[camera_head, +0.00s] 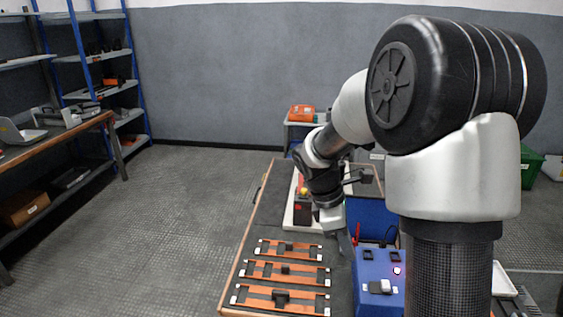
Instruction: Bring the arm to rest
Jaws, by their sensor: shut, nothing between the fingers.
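My arm rises from the right of the head camera view and bends down to the left over the workbench (262,213). My gripper (346,245) points downward near the middle of the bench, just above and left of a blue box (378,270) with a pink-lit button. It is shut and holds nothing. The fingertips are small and partly blend with the dark bench top, so I cannot tell exactly how high they are above it.
Several orange-brown bars with black clips (284,271) lie on the bench left of the blue box. A white tray (291,212) with a red and black item stands behind my wrist. Shelves (100,57) and a wooden side table (70,133) stand left. The floor between is clear.

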